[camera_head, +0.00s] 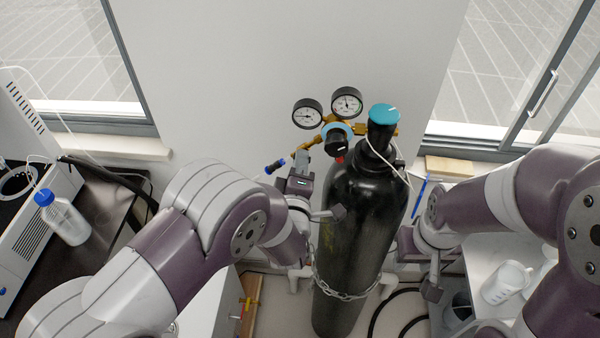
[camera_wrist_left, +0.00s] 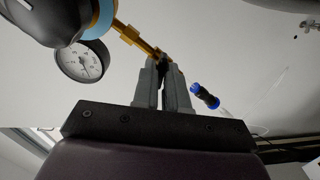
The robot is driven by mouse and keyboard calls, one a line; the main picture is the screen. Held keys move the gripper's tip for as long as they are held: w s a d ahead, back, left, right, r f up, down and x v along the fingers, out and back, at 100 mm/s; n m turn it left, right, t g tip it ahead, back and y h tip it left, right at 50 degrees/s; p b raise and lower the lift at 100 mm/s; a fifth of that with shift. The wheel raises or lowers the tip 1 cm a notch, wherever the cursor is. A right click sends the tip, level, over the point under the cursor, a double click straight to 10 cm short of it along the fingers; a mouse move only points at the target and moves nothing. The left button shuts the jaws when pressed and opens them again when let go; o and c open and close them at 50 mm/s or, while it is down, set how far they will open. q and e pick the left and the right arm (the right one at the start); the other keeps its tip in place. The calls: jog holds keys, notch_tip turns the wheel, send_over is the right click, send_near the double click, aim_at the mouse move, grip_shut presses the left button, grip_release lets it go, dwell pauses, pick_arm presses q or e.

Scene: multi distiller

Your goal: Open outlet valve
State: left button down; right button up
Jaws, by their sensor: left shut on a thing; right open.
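A black gas cylinder (camera_head: 350,230) stands upright with a blue top knob (camera_head: 383,114). Its brass regulator (camera_head: 362,129) carries two round gauges (camera_head: 347,102) and a blue-and-black front knob (camera_head: 337,140). My left gripper (camera_head: 302,158) is at the left end of the brass line. In the left wrist view its fingers (camera_wrist_left: 163,68) are shut on a small dark part, the outlet valve (camera_wrist_left: 164,70), on the brass fitting (camera_wrist_left: 138,40). The fingers hide most of it. My right gripper (camera_head: 408,245) is open, right of the cylinder and partly hidden.
A blue-and-black hose connector (camera_head: 275,166) sticks out left of the regulator; it also shows in the left wrist view (camera_wrist_left: 205,96). A chain (camera_head: 340,292) wraps the cylinder low down.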

pick_arm(q)
jog(key=shift+f+n+b, duration=0.15)
jog(key=shift+n+b, duration=5.85)
jog(key=shift+b, duration=3.7)
jog(key=c, duration=1.2)
grip_release()
jog(key=s, duration=0.6)
jog(key=s+b, duration=0.1)
jog(key=s, duration=0.5)
jog(key=shift+s+a, duration=0.2)
jog(key=shift+s, duration=0.1)
